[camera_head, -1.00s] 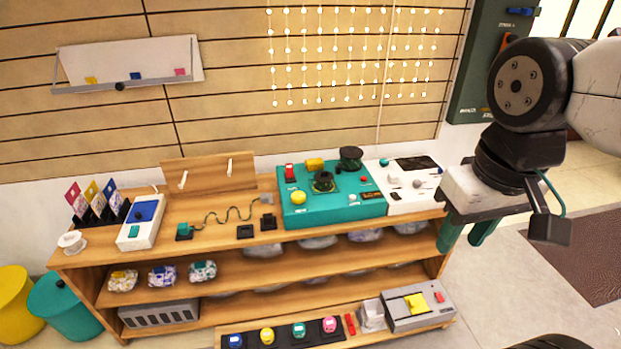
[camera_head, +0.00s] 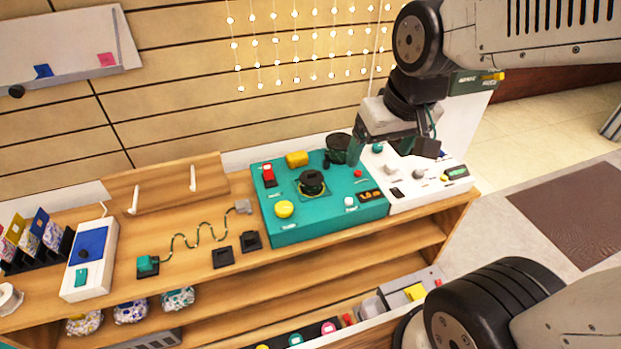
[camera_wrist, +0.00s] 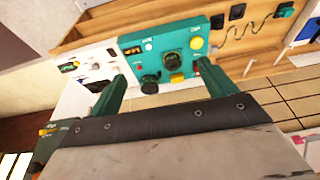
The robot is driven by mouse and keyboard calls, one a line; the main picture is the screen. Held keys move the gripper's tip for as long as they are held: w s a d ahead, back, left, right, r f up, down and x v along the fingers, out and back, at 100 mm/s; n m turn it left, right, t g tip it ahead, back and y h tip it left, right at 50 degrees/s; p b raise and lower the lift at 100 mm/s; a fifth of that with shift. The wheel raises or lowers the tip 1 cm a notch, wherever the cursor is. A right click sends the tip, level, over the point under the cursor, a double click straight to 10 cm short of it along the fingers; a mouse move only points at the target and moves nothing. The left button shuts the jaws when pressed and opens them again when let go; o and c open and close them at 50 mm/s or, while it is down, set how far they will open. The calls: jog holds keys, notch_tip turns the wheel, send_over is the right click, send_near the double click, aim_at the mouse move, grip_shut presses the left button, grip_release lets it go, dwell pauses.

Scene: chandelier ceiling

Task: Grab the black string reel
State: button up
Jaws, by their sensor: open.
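A black reel-like piece (camera_head: 312,182) stands on the teal box (camera_head: 285,235) on the wooden bench. A second dark round piece (camera_head: 338,148) is at the box's back right edge. I cannot tell for sure which is the string reel. My gripper (camera_head: 382,150) is open and empty, above the box's right end and the white unit beside it. In the wrist view, the teal fingers of my gripper (camera_wrist: 162,72) are spread wide. The reel-like piece (camera_wrist: 173,61) and the second dark piece (camera_wrist: 149,84) both appear between them, touching neither finger as far as I see.
A white control unit (camera_head: 428,190) adjoins the teal box on the right. A yellow block (camera_head: 297,159), a red switch (camera_head: 268,176) and a yellow knob (camera_head: 284,209) stand on the box. A white-and-blue device (camera_head: 90,258) and a white spool (camera_head: 8,297) are at the left.

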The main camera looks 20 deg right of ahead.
jog(key=w+a+f+t, duration=0.1)
jog(key=w+f, duration=0.3)
jog(key=w, duration=0.2)
jog(key=w+f+t, duration=0.2)
jog(key=w+f, duration=0.2)
jog(key=w, duration=0.2)
jog(key=t, duration=0.4)
send_near(312, 175)
notch_tip(312, 175, up, 4)
jog(key=w, duration=0.3)
notch_tip(312, 175, down, 8)
jog(key=t, duration=0.3)
jog(key=shift+a+r, duration=0.15)
jog(key=shift+a, duration=0.05)
jog(key=x, duration=0.7)
jog(key=shift+w+d+f, duration=0.15)
jog(key=shift+w+f, duration=0.05)
jog(key=shift+w, duration=0.15)
jog(key=c, duration=0.9)
jog(key=shift+s, duration=0.1)
jog(key=shift+c, duration=1.3)
jog(key=shift+s, duration=0.1)
jog(key=shift+c, duration=0.4)
